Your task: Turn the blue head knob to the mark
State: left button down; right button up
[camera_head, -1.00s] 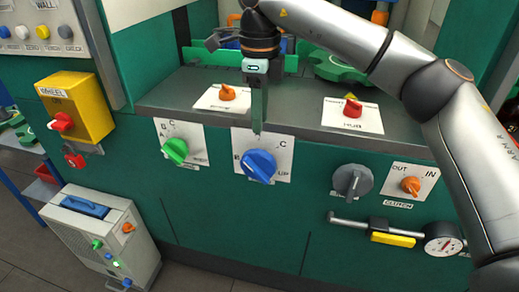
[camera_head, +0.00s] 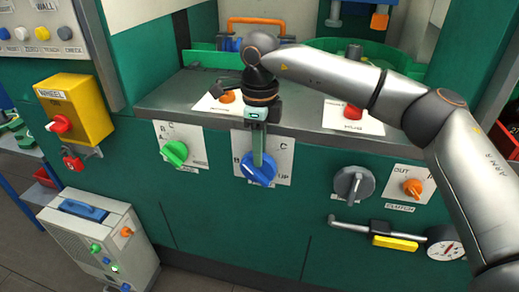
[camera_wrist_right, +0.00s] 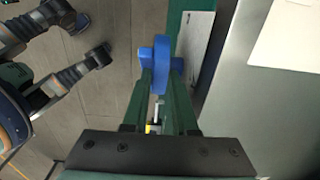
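The blue head knob (camera_head: 259,172) sits on a white plate (camera_head: 281,152) with letters, on the front of the green machine. My right gripper (camera_head: 258,156) reaches down to it from above. In the right wrist view the knob's blue handle (camera_wrist_right: 161,62) stands between the two green fingertips (camera_wrist_right: 161,75), one on each side. Whether the fingers press on it is hard to tell. The gripper and its fingers hide the plate's upper middle, so the mark cannot be made out clearly. My left gripper is not seen.
A green knob (camera_head: 175,153) is to the left, a grey knob (camera_head: 353,182) and an orange knob (camera_head: 412,187) to the right. A red knob (camera_head: 353,112) sits on the ledge above. Below the blue knob the green panel (camera_head: 240,225) is clear.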

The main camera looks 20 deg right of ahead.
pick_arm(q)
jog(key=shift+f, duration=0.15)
pick_arm(e)
grip_shut()
jog(key=shift+s+d+f+y+b, duration=0.15)
jog(key=shift+f+y+b, duration=0.15)
jog(key=shift+b, duration=0.3)
jog(key=b, duration=0.1)
jog(key=t+y+b, duration=0.1)
jog(key=b, duration=0.1)
jog(key=shift+s+d+f, duration=0.15)
jog(key=shift+d+f, duration=0.1)
jog(key=shift+d, duration=0.1)
jog(key=shift+s+d+t+y+b, duration=0.1)
jog(key=shift+d+t+y+b, duration=0.05)
jog(key=shift+t+y+b, duration=0.35)
jog(key=shift+s+d+r+t+y+b, duration=0.1)
jog(key=shift+s+d+t+y+b, duration=0.15)
jog(key=shift+y+b, duration=0.6)
jog(key=shift+r+t+y+b, duration=0.1)
jog(key=shift+t+y+b, duration=0.2)
jog(key=shift+b, duration=0.4)
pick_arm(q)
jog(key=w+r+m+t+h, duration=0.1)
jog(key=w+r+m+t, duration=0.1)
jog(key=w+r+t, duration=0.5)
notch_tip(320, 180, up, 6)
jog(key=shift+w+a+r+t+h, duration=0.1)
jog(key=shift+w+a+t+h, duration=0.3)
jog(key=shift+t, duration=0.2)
